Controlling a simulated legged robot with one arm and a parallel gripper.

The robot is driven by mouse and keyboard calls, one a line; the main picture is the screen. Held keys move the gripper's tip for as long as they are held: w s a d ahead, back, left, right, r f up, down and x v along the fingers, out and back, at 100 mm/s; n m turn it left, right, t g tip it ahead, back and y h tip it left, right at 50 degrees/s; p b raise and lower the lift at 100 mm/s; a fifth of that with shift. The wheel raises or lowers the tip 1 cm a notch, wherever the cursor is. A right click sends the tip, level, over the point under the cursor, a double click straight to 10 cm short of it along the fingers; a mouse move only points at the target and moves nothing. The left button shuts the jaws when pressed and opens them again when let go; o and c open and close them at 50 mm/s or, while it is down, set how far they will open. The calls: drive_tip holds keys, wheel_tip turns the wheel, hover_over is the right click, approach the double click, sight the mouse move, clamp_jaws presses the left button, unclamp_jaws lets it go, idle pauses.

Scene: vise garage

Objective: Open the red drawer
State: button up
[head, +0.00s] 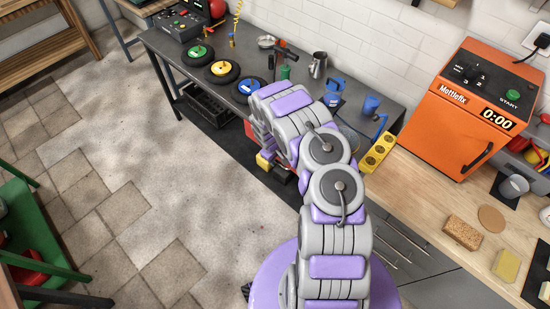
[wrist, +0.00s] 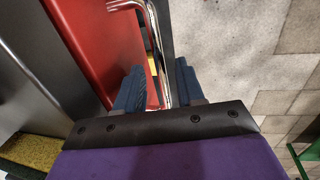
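The red drawer (wrist: 98,38) fills the upper left of the wrist view, with a chrome bar handle (wrist: 157,45) along its front. My gripper (wrist: 162,82) has its two dark blue fingers apart, one on each side of the handle bar, which runs into the gap between them. I cannot tell whether either finger touches the bar. In the head view only a patch of the red drawer (head: 251,131) shows below the dark counter, beside my arm. My arm hides the handle and most of the gripper there. How far the drawer stands out is hidden.
The dark workbench (head: 300,104) carries weight discs, a metal jug (head: 318,64) and blue items. An orange machine (head: 485,100) stands on the wooden counter at right. The tiled floor (head: 150,185) in front is clear. A green cart (head: 40,235) stands at far left.

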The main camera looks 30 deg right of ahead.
drive_tip(key=shift+c, duration=0.2)
clamp_jaws()
idle(0.4)
drive_tip(key=s+a, duration=0.4)
drive_tip(key=a, duration=0.8)
drive_tip(key=s+a, duration=0.5)
drive_tip(key=a, duration=0.8)
drive_tip(key=shift+a, duration=0.2)
drive_tip(key=shift+o, duration=0.2)
unclamp_jaws()
